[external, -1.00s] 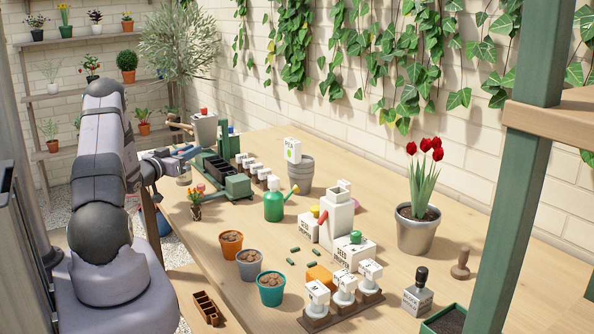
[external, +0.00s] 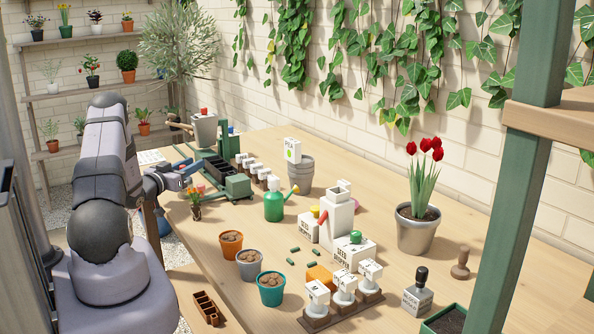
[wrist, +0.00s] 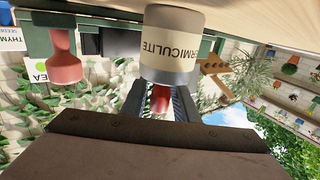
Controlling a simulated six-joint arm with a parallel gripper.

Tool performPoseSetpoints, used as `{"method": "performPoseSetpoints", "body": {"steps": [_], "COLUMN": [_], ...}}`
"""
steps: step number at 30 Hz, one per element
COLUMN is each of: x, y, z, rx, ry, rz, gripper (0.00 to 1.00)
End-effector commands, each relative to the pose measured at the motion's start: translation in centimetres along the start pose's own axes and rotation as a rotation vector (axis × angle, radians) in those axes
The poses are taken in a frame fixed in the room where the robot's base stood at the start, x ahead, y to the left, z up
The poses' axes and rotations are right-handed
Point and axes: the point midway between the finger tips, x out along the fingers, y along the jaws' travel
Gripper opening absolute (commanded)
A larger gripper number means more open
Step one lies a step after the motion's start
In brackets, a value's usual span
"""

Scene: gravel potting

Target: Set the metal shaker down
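In the external view my gripper (external: 187,176) is low at the table's left edge, behind a small orange-flowered plant (external: 196,203). The shaker cannot be made out there, and whether it touches a surface is unclear.
A green planter stand with dark trays (external: 217,167) stands just right of my gripper. In the wrist view a pink-red knobbed thing (wrist: 65,58) is left of the shaker.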

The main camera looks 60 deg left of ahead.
Motion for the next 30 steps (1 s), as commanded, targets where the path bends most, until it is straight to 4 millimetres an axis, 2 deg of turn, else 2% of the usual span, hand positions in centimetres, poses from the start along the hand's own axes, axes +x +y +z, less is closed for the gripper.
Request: {"method": "performPoseSetpoints", "body": {"steps": [14,20,30], "x": [-0.1,-2.5,-8.6], "y": [0.0,-0.1,-0.1], "z": [-0.5,-0.2,-0.2], "rx": [0.0,0.0,-0.001], "ry": [-0.001,-0.001,-0.001], "rz": [0.0,-0.003,-0.004], "gripper": [0.35,0.35,0.35]}}
